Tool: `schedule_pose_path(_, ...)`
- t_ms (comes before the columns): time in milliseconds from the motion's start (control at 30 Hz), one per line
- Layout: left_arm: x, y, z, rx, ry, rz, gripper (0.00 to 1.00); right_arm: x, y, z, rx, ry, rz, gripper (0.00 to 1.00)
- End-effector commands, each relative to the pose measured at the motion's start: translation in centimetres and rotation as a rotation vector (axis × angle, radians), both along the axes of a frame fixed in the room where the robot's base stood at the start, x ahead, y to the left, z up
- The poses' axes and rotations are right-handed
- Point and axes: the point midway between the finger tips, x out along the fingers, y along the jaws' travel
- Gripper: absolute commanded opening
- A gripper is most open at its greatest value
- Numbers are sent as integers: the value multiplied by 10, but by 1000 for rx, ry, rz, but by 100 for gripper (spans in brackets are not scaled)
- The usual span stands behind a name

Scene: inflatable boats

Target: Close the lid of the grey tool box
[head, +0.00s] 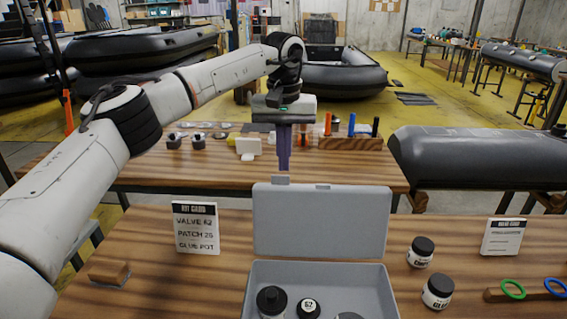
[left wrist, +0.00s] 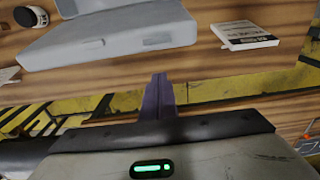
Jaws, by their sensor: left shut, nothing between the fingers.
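The grey tool box (head: 390,292) stands on the near wooden table in the head view, cut off by the bottom edge. Its lid (head: 320,222) stands up open at the back of the box, its inner face towards me. Inside are a black-topped jar (head: 271,300) and a small round piece marked 62 (head: 308,308). My left gripper (head: 284,166) points down behind and above the lid's top edge, with its purple fingers together and empty. In the left wrist view, the fingers (left wrist: 158,82) show below the lid (left wrist: 110,40), apart from it. My right gripper is out of view.
Two jars (head: 421,252) (head: 438,291) and another card (head: 502,237) stand to the right. A second table (head: 330,175) with small tools lies behind, across a gap.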

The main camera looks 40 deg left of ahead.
Motion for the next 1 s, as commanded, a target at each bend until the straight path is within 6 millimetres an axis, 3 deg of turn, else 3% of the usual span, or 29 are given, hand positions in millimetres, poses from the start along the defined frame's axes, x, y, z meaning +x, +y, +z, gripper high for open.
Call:
schedule_pose_path(400, -30, -18, 7, 0, -1, 0, 0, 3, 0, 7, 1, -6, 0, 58)
schedule_pose_path(1000, -30, -28, 7, 14, -27, -11, 0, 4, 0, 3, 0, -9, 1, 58)
